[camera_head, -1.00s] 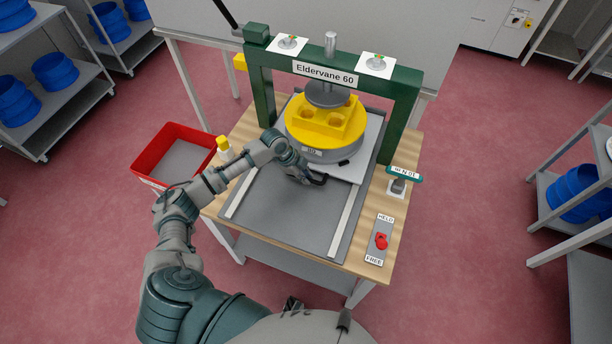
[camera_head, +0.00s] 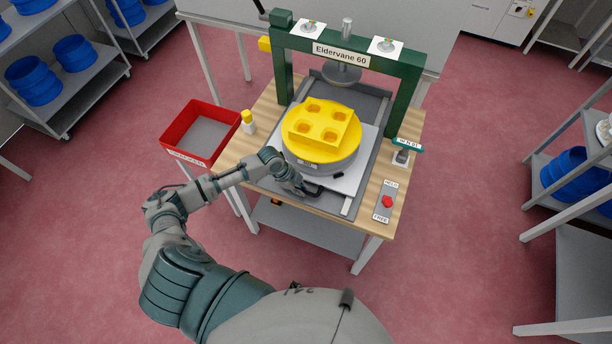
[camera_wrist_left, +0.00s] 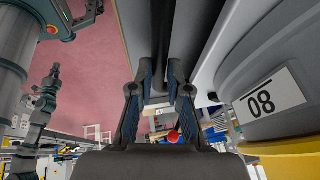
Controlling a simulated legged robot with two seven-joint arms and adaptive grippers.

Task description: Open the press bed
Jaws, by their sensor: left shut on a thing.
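The press bed, a pale plate (camera_head: 368,142), stands slid out in front of the green press frame (camera_head: 408,88) labelled Eldervane 60. On it sits a round grey mould marked 80 (camera_wrist_left: 270,100) with a yellow top (camera_head: 322,128) that has several round hollows. The grey press head (camera_head: 342,74) hangs behind the mould, no longer above it. My left gripper (camera_head: 310,191) is shut on the dark handle at the bed's front edge; it also shows in the left wrist view (camera_wrist_left: 160,92).
A red crate (camera_head: 166,150) is left of the wooden table (camera_head: 240,148). A yellow-capped bottle (camera_head: 248,122) stands at the table's left. A red knob (camera_head: 387,202) on a HELD/FREE panel and a green-topped fixture (camera_head: 407,146) are at the right. Shelves with blue tubs flank the room.

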